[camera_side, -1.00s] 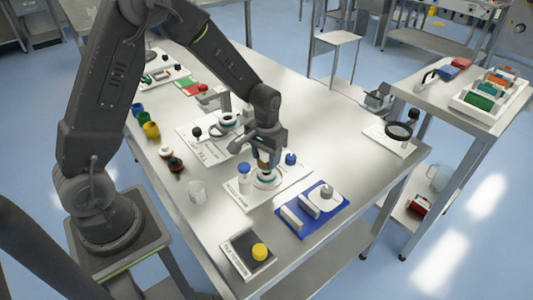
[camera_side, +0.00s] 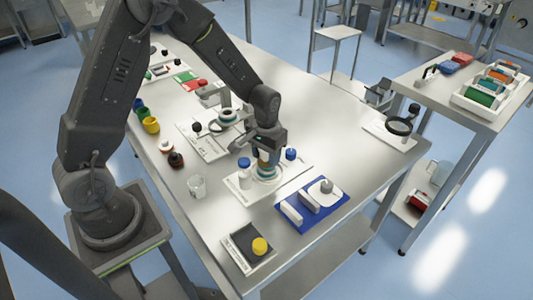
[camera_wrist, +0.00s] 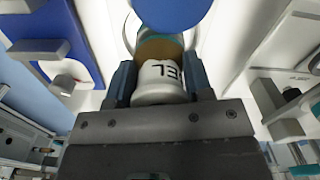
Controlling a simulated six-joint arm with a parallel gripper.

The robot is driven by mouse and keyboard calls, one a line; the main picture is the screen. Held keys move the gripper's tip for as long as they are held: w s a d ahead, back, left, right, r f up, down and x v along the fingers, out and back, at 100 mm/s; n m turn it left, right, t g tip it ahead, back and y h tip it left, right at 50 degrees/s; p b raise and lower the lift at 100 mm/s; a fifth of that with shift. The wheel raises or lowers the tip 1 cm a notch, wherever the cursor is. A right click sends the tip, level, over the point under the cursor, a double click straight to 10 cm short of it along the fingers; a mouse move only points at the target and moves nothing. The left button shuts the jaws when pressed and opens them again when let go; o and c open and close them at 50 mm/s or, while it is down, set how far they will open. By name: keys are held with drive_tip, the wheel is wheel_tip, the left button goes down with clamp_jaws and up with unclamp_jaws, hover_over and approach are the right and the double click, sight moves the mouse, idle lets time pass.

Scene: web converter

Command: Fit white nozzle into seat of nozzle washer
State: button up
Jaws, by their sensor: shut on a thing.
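My gripper (camera_wrist: 159,83) is shut on the white nozzle (camera_wrist: 160,84), with one finger on each side. The nozzle bears dark lettering, and an amber band and a teal edge show beyond it. In the side view my gripper (camera_side: 267,150) points down over the nozzle washer (camera_side: 265,173), a round station with a teal ring on a white board. The nozzle's lower end is at or just above the ring. Whether it is inside the seat cannot be told, as the contact is hidden in both views.
A blue-capped bottle (camera_side: 243,170) stands just left of the washer, and a blue knob (camera_side: 291,154) is to its right. A blue tray (camera_side: 312,204) with white parts lies in front. Bare table lies to the right.

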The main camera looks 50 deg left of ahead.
drive_tip(key=shift+f, duration=0.6)
drive_tip(key=o, duration=1.2)
drive_tip(key=shift+r, duration=0.1)
wheel_tip(320, 180, up, 14)
drive_tip(key=shift+f, duration=0.15)
drive_tip(key=s+d+r+m+t, duration=0.1)
drive_tip(key=s+r+t, duration=0.1)
drive_tip(key=s, duration=0.4)
drive_tip(key=s+d+r+m+t, duration=0.1)
drive_tip(key=s+r, duration=0.4)
drive_tip(key=s, duration=0.2)
drive_tip(key=s+d+r+t, duration=0.2)
drive_tip(key=s+r, duration=0.2)
drive_tip(key=s, duration=0.2)
drive_tip(key=shift+s+m+t, duration=0.3)
drive_tip(key=shift+s+m, duration=0.05)
drive_tip(key=shift+m, duration=0.05)
